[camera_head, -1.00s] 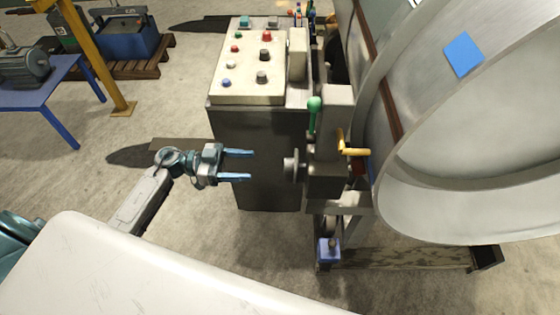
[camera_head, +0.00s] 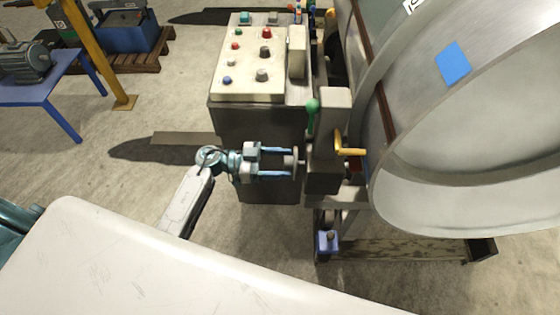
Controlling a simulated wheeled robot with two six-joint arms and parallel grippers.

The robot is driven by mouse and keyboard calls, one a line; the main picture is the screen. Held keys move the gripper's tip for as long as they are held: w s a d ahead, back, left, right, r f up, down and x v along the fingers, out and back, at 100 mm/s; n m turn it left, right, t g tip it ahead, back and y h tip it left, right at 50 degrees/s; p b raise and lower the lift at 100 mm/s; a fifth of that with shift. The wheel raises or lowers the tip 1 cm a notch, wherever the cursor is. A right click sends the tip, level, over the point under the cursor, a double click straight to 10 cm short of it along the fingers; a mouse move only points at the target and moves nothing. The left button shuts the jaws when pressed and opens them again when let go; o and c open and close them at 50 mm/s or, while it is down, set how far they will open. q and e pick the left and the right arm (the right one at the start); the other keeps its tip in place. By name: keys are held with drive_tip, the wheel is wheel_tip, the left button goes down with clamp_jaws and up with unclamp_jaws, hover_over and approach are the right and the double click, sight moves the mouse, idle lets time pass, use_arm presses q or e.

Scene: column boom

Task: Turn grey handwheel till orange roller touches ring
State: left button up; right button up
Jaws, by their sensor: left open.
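The grey handwheel (camera_head: 297,162) sticks out to the left from a dark block beside the control cabinet. My left gripper (camera_head: 290,163) is open, with its two blue fingers reaching right to the handwheel, one above and one below its hub. I cannot tell whether the fingers touch it. The large grey metal ring (camera_head: 408,185) fills the right side. The orange roller cannot be made out; a yellow-orange handle (camera_head: 348,150) sits on the block between handwheel and ring. My right gripper is not in view.
A control cabinet (camera_head: 255,125) with several coloured buttons stands behind my left gripper. A green-knobbed lever (camera_head: 312,106) rises just above the handwheel. A blue table (camera_head: 40,95) and yellow post (camera_head: 95,50) stand at the left. The floor between is clear.

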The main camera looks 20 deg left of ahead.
use_arm(q)
drive_tip(key=c, duration=1)
drive_tip(key=m+b, duration=0.1)
drive_tip(key=m, duration=0.2)
drive_tip(key=o, duration=1)
drive_tip(key=b+v, duration=0.4)
drive_tip(key=v, duration=0.7)
